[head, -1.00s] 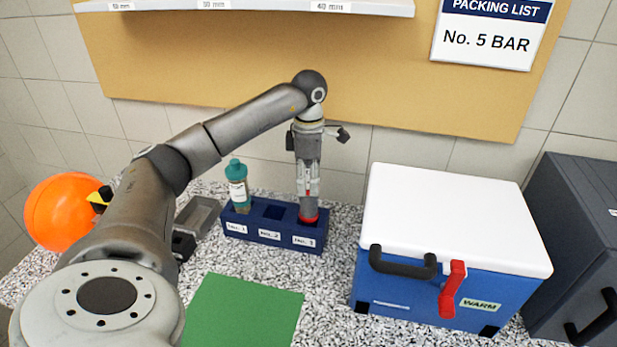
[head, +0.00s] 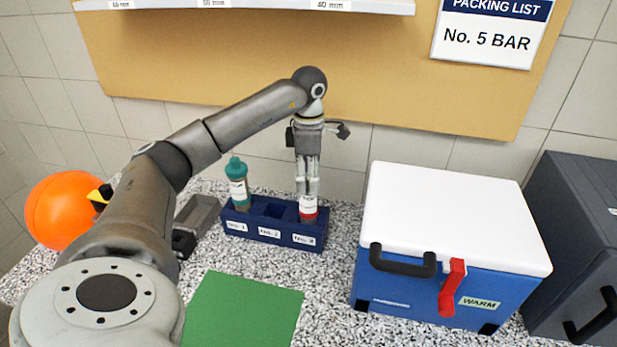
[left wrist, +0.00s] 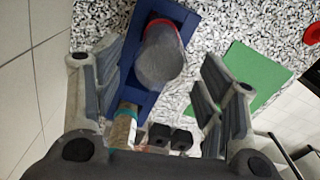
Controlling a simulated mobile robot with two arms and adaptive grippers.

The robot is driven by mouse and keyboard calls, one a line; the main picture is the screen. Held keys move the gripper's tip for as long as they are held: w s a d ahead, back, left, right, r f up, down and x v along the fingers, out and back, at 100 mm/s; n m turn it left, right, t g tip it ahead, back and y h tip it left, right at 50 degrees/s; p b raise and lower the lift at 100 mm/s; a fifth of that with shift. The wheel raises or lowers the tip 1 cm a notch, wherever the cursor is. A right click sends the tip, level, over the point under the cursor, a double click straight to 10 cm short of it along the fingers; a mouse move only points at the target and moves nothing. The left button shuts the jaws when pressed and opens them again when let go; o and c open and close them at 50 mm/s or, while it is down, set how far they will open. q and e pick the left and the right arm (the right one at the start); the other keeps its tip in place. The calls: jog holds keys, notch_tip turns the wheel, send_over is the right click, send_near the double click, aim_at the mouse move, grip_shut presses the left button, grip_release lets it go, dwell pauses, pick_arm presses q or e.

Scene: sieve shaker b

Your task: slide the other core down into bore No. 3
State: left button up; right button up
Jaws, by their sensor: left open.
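The core (head: 308,204), grey with a pale label and a red band low down, stands upright in the No. 3 bore of the blue block (head: 268,234). How deep it sits cannot be told. In the left wrist view its grey round end (left wrist: 160,54) faces me, with red at the far side. My left gripper (head: 307,190) points down over it, open, fingers apart on either side (left wrist: 165,100). A teal-capped core (head: 238,185) stands in bore No. 1. Bore No. 2 (head: 272,210) looks empty. My right gripper is not in view.
A blue cool box (head: 400,290) with a white lid stands right of the block. A green mat (head: 243,312) lies in front. An orange ball (head: 62,212) is at the left. A shelf (head: 250,5) hangs above. Speckled counter is clear between block and box.

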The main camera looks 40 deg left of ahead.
pick_arm(q)
notch_tip(320, 180, up, 6)
jog(key=shift+d+r+b, duration=0.1)
jog(key=shift+b, duration=0.6)
jog(key=shift+r, duration=0.65)
jog(key=shift+s, duration=0.1)
